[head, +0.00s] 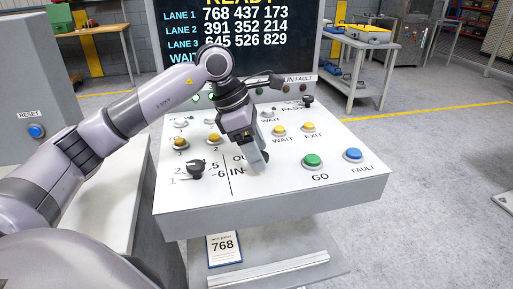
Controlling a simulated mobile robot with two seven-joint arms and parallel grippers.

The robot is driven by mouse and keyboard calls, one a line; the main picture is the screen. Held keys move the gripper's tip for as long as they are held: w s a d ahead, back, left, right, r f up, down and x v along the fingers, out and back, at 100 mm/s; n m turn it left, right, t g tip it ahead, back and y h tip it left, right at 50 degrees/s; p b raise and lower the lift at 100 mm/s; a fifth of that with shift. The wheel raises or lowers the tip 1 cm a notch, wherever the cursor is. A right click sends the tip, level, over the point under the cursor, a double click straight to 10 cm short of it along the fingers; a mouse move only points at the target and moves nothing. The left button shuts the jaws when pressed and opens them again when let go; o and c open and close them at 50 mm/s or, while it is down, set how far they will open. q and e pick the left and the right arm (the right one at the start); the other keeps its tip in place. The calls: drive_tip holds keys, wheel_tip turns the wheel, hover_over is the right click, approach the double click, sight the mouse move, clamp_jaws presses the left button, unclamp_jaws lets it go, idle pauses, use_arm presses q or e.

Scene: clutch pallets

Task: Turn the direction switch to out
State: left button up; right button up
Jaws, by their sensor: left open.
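The white control panel (300,190) stands in front of me. My left gripper (258,162) reaches over it and points down at the panel just right of the partly covered OUT and IN labels (237,171). Its jaws are open. The direction switch itself is hidden behind the gripper, so I cannot tell which way it points or whether the fingers touch it. My right gripper does not show.
A black rotary knob (196,169) with numbers around it sits at the left. Yellow buttons (308,127), a green GO button (313,160) and a blue FAULT button (353,155) are to the right. A dark display (240,30) stands behind.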

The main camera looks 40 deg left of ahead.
use_arm(q)
drive_tip(key=v, duration=0.7)
idle(0.5)
